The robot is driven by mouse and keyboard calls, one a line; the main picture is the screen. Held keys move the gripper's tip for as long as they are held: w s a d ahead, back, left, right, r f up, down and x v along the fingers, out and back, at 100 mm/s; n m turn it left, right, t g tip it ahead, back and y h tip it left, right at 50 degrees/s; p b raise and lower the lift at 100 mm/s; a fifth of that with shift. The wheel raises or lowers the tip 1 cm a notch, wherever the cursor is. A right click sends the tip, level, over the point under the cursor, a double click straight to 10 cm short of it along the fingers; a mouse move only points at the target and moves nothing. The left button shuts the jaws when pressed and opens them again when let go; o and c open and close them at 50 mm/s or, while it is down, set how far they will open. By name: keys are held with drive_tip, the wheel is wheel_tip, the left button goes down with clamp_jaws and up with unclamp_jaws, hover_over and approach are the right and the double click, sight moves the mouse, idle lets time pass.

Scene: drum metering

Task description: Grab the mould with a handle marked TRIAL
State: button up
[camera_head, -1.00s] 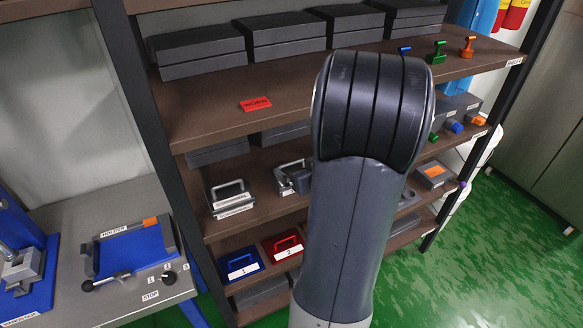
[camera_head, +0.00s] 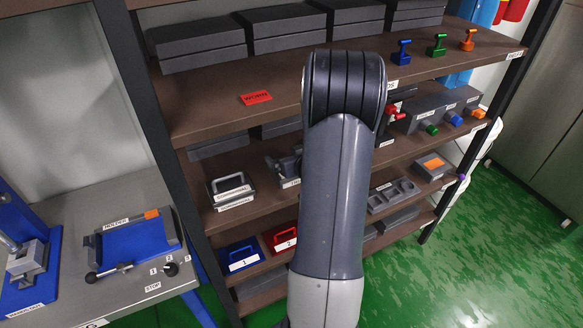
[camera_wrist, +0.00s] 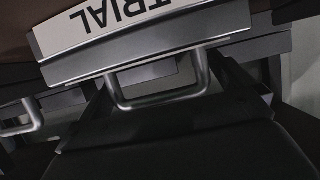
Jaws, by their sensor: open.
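The mould marked TRIAL (camera_wrist: 150,55) fills the top of the wrist view, its white label upside down there. Its grey metal bar handle (camera_wrist: 160,103) projects toward my gripper (camera_wrist: 170,100). My gripper is open, with one dark finger on each side of the handle; I cannot tell whether either finger touches it. In the head view, a partly hidden mould (camera_head: 289,183) with a white label starting "TR" sits on the middle shelf. My arm covers its right part and most of my gripper.
Another handled mould (camera_head: 231,188) stands just left on the same shelf; a handle also shows in the wrist view (camera_wrist: 22,122). Below are blue (camera_head: 240,256) and red (camera_head: 281,240) handled pieces. A shelf post (camera_head: 150,120) stands left. A holder (camera_head: 130,245) lies on the side table.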

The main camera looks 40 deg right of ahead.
drive_tip(key=shift+c, duration=0.2)
drive_tip(key=c, duration=1.5)
drive_tip(key=shift+r, duration=0.1)
drive_tip(key=shift+c, duration=0.4)
